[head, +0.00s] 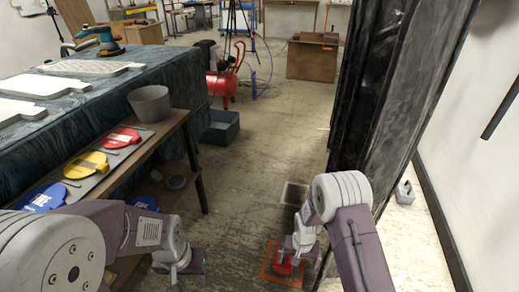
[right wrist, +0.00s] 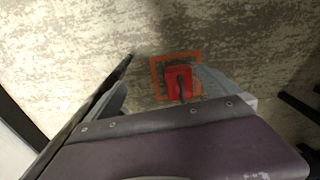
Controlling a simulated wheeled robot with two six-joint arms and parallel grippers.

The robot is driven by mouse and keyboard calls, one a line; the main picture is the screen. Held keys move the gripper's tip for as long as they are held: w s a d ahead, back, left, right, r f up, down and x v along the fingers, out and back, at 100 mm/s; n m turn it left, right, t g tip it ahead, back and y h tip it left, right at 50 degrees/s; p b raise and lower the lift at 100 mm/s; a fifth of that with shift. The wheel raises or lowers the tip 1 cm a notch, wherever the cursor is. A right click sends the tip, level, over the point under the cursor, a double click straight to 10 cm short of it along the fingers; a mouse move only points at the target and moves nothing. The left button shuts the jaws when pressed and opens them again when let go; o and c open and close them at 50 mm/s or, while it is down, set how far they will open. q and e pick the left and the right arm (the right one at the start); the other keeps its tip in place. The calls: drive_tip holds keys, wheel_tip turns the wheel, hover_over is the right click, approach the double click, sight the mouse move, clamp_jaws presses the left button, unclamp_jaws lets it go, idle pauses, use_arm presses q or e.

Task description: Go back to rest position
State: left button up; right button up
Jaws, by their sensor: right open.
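My left gripper (head: 180,266) hangs low beside the shelf at the bottom left in the head view. Its fingers are too small and hidden to tell whether they are apart. My right gripper (right wrist: 168,92) is open; its fingers show left and right in the right wrist view. Between and beyond them is a red block (right wrist: 178,75) with a dark handle, within an orange square outline (right wrist: 155,79) on the floor. The head view also shows the red block (head: 284,268), partly covered by my right wrist. I cannot tell whether the gripper touches it.
A shelf (head: 158,133) on the left carries blue (head: 47,196), yellow (head: 86,164) and red (head: 122,137) tools and a grey bucket (head: 150,103). A cloth-covered table (head: 160,65) stands behind. A dark panel (head: 385,100) rises close on the right. The middle floor is clear.

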drive_tip(key=s+d+r+n+p, duration=0.1)
drive_tip(key=s+r+p, duration=0.1)
drive_tip(key=s+r, duration=0.45)
drive_tip(key=s+d+r+p, duration=0.1)
drive_tip(key=s+d+r, duration=0.15)
drive_tip(key=r, duration=0.75)
drive_tip(key=s+d+r+n+p, duration=0.1)
drive_tip(key=s+r+p, duration=0.1)
drive_tip(key=s+r, duration=0.45)
wheel_tip(320, 180, up, 39)
drive_tip(key=w+p, duration=0.2)
drive_tip(key=p, duration=3.5)
drive_tip(key=shift+t, duration=0.4)
drive_tip(key=shift+a+f, duration=0.1)
